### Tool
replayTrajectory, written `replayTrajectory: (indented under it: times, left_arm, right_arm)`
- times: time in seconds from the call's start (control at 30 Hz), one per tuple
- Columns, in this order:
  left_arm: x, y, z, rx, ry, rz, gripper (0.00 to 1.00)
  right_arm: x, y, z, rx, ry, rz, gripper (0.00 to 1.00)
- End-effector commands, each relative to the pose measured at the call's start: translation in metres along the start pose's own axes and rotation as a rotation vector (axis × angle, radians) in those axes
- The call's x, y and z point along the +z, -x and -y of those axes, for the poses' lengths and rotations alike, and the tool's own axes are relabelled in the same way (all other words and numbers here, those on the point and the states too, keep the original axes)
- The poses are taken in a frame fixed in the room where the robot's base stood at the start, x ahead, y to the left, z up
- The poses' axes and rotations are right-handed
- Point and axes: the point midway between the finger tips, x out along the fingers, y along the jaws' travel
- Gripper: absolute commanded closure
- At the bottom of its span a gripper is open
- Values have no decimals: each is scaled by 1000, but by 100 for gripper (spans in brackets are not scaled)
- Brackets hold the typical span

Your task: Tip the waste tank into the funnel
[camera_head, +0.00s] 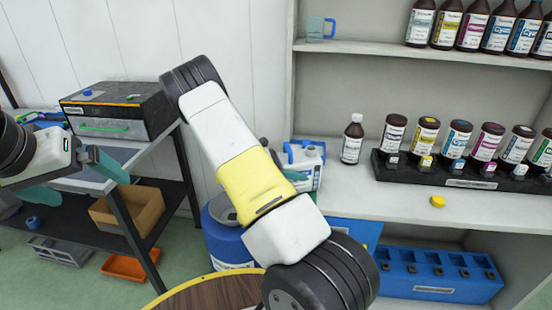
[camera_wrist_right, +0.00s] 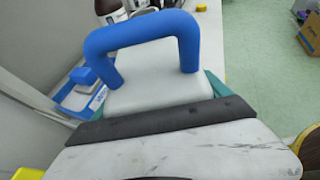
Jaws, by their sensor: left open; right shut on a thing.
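The waste tank (camera_head: 312,155) is a white container with a blue handle, at the shelf's left edge in the head view. In the right wrist view, the tank (camera_wrist_right: 155,95) and its handle fill the space in front of my gripper. My right gripper (camera_head: 295,174) is shut on the tank; my own arm hides much of it in the head view. My left gripper (camera_head: 108,178) is open and empty by the side table at left. A blue drum (camera_head: 228,245) stands on the floor below the tank.
A brown bottle (camera_head: 352,139) stands just right of the tank. A black rack (camera_head: 455,178) holds several ink bottles, with a yellow cap (camera_head: 438,201) before it. A blue rack (camera_head: 425,277) sits below. A black box (camera_head: 120,110) is on the side table. A round wooden top (camera_head: 215,293) is in front.

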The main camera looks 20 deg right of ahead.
Motion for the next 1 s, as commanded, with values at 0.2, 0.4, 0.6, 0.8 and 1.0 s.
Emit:
replayTrajectory:
  times: [0.2,0.4,0.6,0.8,1.0]
  left_arm:
    - [0,0,0,0,0,0,0]
    - [0,0,0,0,0,0,0]
    - [0,0,0,0,0,0,0]
    - [0,0,0,0,0,0,0]
    - [0,0,0,0,0,0,0]
  right_arm:
    - [-2,-1,0,0,0,0,0]
    - [-2,-1,0,0,1,0,0]
    - [-3,24,-1,3,0,-2,0]
    - [0,58,-5,2,-1,-2,0]
    - [0,76,-5,1,0,0,0]
